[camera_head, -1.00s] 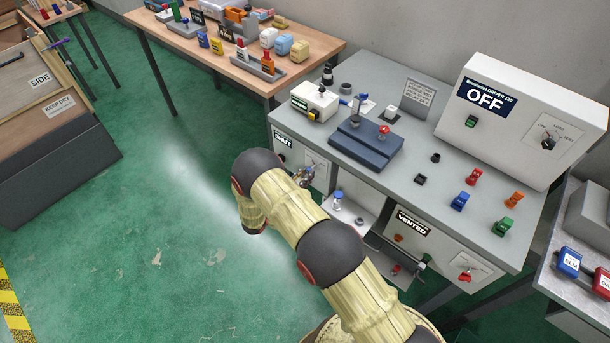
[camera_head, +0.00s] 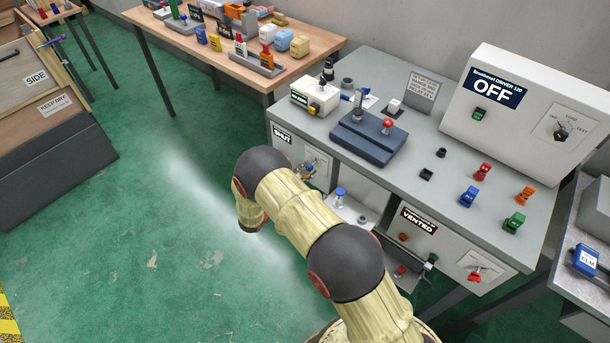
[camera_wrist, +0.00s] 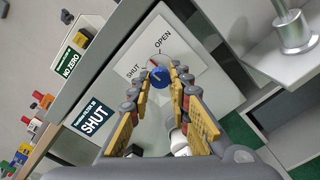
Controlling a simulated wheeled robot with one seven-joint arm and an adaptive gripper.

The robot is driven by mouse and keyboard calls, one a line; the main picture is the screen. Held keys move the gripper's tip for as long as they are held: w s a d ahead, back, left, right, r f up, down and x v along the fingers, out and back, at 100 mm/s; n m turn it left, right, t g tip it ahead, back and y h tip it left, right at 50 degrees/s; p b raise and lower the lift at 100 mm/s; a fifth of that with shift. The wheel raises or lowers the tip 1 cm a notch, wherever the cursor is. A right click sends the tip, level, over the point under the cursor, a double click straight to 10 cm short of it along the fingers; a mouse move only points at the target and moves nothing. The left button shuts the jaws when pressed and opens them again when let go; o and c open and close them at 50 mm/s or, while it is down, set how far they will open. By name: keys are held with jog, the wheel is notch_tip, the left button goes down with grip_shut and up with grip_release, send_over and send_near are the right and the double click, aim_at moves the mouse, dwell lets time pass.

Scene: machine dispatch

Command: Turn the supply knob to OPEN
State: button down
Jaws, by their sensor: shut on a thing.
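The supply knob (camera_wrist: 159,76) is small, round and blue in the wrist view, on a white plate (camera_wrist: 178,55) marked SHUT and OPEN. A small red mark shows at its edge, between the two words; its exact setting is hard to read. My gripper (camera_wrist: 160,82) is shut on the knob, one yellow-padded finger on each side. In the head view my gripper (camera_head: 304,173) is at the bench's front panel, where the knob is too small to read. A dark sign reading SHUT (camera_wrist: 95,119) is beside the plate; it also shows in the head view (camera_head: 282,134).
The grey bench top (camera_head: 400,165) overhangs the panel. An open bay with a blue-topped part (camera_head: 340,193) lies right of the plate, then a panel signed VENTED (camera_head: 419,221). A white cabinet reading OFF (camera_head: 493,92) stands on the bench. Green floor (camera_head: 150,230) is clear at left.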

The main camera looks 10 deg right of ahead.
jog(key=m+b, duration=0.2)
jog(key=m, duration=0.1)
jog(key=m+b, duration=0.1)
jog(key=shift+f+m, duration=0.25)
jog(key=shift+m, duration=0.05)
jog(key=shift+s+r+m+b, duration=0.1)
jog(key=shift+m+b, duration=1.9)
jog(key=shift+m, duration=0.2)
jog(key=c, duration=1.7)
grip_release()
jog(key=shift+c, duration=0.2)
jog(key=shift+o, duration=0.5)
jog(key=shift+r, duration=0.1)
jog(key=shift+a, duration=0.1)
jog(key=v, duration=1.1)
jog(key=shift+s+a, duration=0.2)
jog(key=shift+a, duration=0.1)
